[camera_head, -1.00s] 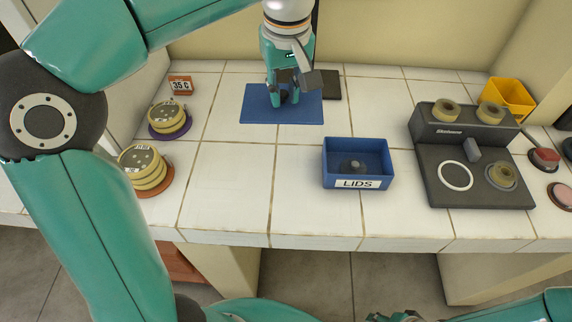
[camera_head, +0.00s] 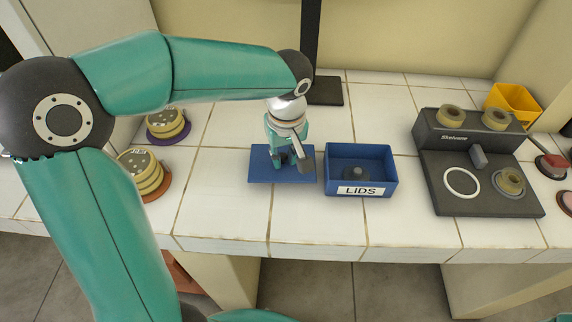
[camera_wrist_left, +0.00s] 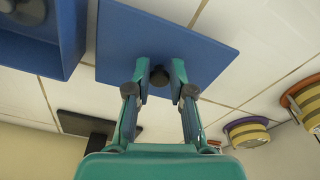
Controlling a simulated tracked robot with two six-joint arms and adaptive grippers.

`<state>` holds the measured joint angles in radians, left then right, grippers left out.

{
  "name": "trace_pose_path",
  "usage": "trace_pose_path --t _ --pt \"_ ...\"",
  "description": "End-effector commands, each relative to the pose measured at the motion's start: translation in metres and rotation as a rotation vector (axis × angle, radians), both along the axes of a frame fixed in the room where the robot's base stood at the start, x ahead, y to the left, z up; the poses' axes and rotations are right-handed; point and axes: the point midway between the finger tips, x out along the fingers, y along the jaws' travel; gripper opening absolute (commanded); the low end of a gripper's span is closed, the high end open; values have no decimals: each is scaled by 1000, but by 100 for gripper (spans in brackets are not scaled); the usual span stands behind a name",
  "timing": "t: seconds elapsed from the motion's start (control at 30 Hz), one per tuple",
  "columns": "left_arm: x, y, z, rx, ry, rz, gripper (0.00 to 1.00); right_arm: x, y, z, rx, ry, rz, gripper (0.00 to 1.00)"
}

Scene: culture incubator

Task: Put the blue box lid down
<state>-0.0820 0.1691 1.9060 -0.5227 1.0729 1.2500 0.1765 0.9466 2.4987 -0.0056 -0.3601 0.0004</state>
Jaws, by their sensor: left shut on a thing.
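The blue box lid (camera_head: 262,166) is a flat blue panel left of the open blue box labelled LIDS (camera_head: 361,190). It lies level, close to the counter; I cannot tell whether it touches. My left gripper (camera_head: 290,165) points down over it. In the left wrist view my left gripper (camera_wrist_left: 160,80) is shut on the dark knob (camera_wrist_left: 159,76) at the middle of the lid (camera_wrist_left: 200,50). The open box also shows in the left wrist view (camera_wrist_left: 72,30), beside the lid with a narrow gap. My right gripper is not in view.
A dark grey knobbed piece (camera_head: 355,173) lies in the box. A black stand base (camera_head: 325,92) is behind. Stacked dishes (camera_head: 148,175) stand on round mats at left. A dark device (camera_head: 470,170) and a yellow bin (camera_head: 512,102) are at right.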

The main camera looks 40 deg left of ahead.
Motion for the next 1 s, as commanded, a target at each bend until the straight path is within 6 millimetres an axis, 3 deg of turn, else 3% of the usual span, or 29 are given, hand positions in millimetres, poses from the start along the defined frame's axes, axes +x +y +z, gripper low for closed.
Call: trace_pose_path --t 0.2,0.57,0.6,0.73,1.0 --pt "0 0 -29 0 3 0 0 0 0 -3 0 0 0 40" --pt "0 0 -33 1 1 1 0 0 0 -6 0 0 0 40" --pt "0 0 -32 1 1 1 25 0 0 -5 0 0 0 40" --pt "0 0 -32 1 1 1 47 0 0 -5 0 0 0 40" --pt "0 0 -31 1 1 1 47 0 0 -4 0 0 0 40"
